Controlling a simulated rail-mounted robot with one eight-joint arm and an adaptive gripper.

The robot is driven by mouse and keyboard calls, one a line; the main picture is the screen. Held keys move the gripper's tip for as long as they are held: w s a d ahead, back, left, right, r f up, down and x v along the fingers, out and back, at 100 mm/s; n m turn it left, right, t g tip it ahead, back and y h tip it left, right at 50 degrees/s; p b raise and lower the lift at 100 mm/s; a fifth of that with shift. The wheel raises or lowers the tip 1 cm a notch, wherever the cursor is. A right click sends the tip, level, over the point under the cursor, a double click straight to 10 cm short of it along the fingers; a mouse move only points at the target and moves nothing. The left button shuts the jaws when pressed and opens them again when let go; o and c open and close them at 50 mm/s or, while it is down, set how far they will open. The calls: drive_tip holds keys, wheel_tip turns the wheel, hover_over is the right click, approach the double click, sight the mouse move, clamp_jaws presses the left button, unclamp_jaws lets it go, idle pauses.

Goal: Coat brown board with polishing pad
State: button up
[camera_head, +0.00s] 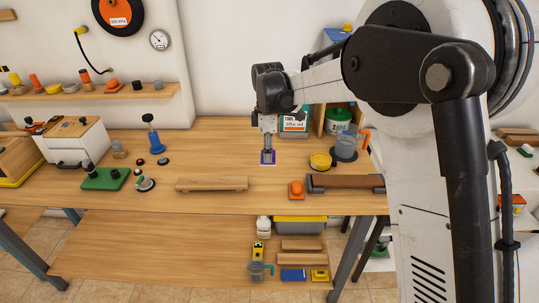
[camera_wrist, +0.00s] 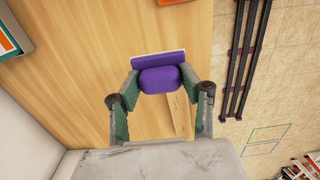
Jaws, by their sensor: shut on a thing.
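My gripper (camera_head: 268,146) points down over the middle of the workbench (camera_head: 220,150). It is shut on a purple polishing pad (camera_head: 267,158), a rounded grip with a flat purple plate. The pad also shows between the two green-lined fingers in the wrist view (camera_wrist: 160,80). A dark brown board (camera_head: 347,181) lies at the bench's right front, to the right of the pad and apart from it. A lighter tan plank (camera_head: 212,184) lies left of the pad, nearer the front edge. Whether the pad touches the bench is unclear.
An orange knobbed block (camera_head: 296,190) stands beside the brown board's left end. A green block with knobs (camera_head: 105,179) and a white box (camera_head: 77,141) stand at left.

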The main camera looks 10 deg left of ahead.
drive_tip(key=w+d+p, duration=0.3)
drive_tip(key=w+d, duration=0.5)
drive_tip(key=d, duration=0.2)
drive_tip(key=p, duration=0.2)
approach(321, 159)
drive_tip(key=shift+s+f+b, duration=0.1)
drive_tip(key=shift+f+b, duration=0.8)
drive_tip(key=shift+f, duration=1.8)
drive_tip(key=shift+f+b, duration=0.6)
drive_tip(key=shift+b, duration=0.15)
idle(0.5)
drive_tip(key=shift+r, duration=0.15)
wheel_tip(321, 159, up, 7)
drive_tip(key=p, duration=0.2)
idle(0.7)
idle(0.4)
